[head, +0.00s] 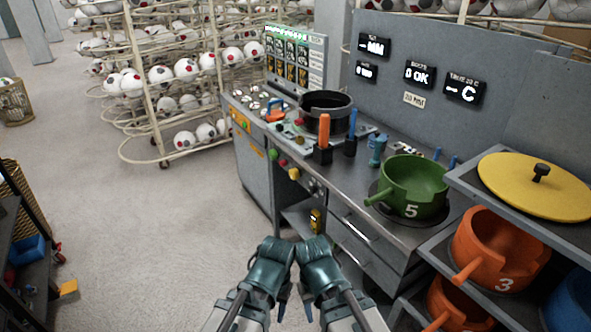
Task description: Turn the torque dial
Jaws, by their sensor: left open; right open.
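A small dark round knob (313,186), which looks like the torque dial, is on the front face of the grey workbench, right of several coloured buttons. Its markings are too small to read. My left gripper (281,306) and my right gripper (307,308) are side by side at the bottom middle, in front of the bench and lower in the picture than the knob. Both are open, point downward and look empty. Their fingers are mostly hidden behind my teal wrists. Neither touches the knob.
The workbench (345,215) carries a black ring (326,108), an orange-handled tool (324,132) and a green bowl numbered 5 (412,185). A shelf with an orange bowl (497,245) and a yellow lid (535,185) stands right. Ball racks (151,110) stand behind.

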